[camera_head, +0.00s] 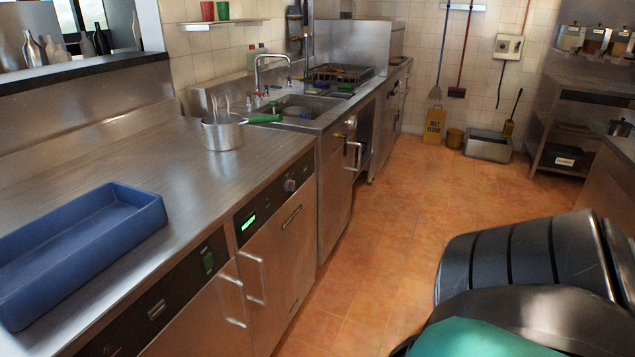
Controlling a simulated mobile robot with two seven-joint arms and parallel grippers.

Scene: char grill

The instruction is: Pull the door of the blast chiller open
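Under the left steel counter are two adjoining steel-fronted units. The one with a lit green display, a knob and a dark control strip appears to be the blast chiller (282,267), though no label is readable. Its door looks shut, flush with the counter front, with a vertical bar handle (263,279) at its left edge. The nearer unit (190,322) has a green switch and its own bar handle (234,301) close beside the other. Neither of my grippers is in view, so their states are hidden.
A blue tray (130,219) and a steel pot (222,135) with a green handle stand on the counter. Orange floor (375,250) is clear before the units. A large black shape (530,255) fills the lower right; I cannot tell what it is.

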